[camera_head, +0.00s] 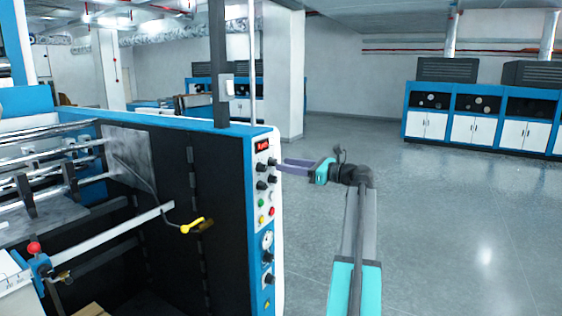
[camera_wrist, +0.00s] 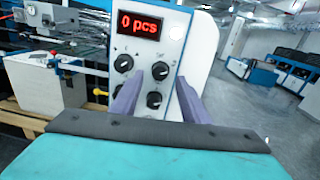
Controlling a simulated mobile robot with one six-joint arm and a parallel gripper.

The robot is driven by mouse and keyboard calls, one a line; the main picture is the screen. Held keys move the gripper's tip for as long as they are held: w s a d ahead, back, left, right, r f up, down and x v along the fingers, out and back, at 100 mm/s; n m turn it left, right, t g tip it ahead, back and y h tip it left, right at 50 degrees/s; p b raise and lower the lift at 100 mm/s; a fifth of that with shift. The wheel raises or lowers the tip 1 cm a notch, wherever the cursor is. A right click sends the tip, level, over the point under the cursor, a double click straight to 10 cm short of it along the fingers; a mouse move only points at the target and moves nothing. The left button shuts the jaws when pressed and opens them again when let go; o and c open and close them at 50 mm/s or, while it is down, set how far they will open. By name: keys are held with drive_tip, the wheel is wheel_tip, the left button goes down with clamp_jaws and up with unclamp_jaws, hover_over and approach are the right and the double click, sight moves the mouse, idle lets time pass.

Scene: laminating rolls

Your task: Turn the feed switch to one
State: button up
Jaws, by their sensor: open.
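The control panel (camera_head: 264,213) is on the end of the blue and black machine, with several black knobs below a red display (camera_wrist: 139,24) reading "0 pcs". In the wrist view, the knobs include an upper left one (camera_wrist: 123,63), an upper right one (camera_wrist: 160,70), a lower left one (camera_wrist: 120,92) and a lower right one (camera_wrist: 154,100). Which is the feed switch, and its setting, I cannot read. My gripper (camera_head: 281,164) is open, its purple fingers pointing at the panel. In the wrist view, the lower right knob appears between the fingers; contact cannot be told.
Lower on the panel are coloured buttons (camera_head: 262,220) and more knobs. A yellow-ended lever (camera_head: 192,226) and rollers are on the machine's left side. Blue and white cabinets (camera_head: 478,122) stand far back right. The grey floor right of the machine is clear.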

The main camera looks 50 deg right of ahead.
sight(273, 162)
drive_tip(key=shift+p+x, duration=0.45)
drive_tip(key=shift+x, duration=1.25)
drive_tip(key=shift+s, duration=0.1)
clamp_jaws()
